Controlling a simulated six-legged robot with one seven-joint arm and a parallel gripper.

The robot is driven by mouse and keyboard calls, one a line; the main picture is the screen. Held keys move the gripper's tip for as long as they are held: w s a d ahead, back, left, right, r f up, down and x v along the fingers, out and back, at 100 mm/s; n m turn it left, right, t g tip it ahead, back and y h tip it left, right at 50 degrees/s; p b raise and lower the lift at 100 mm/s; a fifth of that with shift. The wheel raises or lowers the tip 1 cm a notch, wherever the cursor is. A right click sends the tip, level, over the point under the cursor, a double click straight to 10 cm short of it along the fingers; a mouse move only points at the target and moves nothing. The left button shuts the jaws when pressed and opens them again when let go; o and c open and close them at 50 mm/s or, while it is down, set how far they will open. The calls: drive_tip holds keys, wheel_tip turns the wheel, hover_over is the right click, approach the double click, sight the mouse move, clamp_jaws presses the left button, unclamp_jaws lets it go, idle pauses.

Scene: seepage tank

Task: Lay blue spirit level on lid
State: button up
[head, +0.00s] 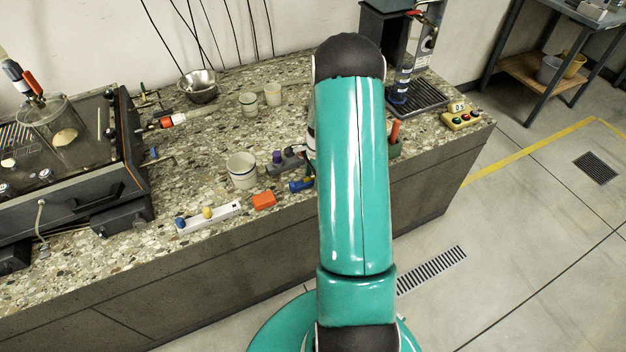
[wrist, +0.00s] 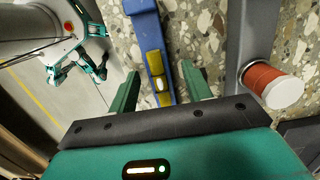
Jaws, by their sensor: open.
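The blue spirit level (wrist: 150,38) with a yellow vial lies on the speckled counter in the wrist view. In the head view its blue end (head: 300,185) shows just left of my arm, which hides the rest. My gripper (wrist: 160,88) is open, with one green finger on each side of the level. The level is between or just beyond the fingertips; I cannot tell how deep. In the head view my gripper is hidden behind my arm. A dark-framed tank (head: 122,160) stands at the left of the counter; which part is the lid is unclear.
A grey bar (wrist: 252,40) and a red-orange knob (wrist: 262,78) lie close to the right finger. An orange block (head: 263,201), a white strip (head: 209,219) and a cup (head: 242,172) stand left of the level. The counter's front edge is near.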

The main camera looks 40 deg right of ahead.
clamp_jaws()
drive_tip(key=shift+r, duration=0.2)
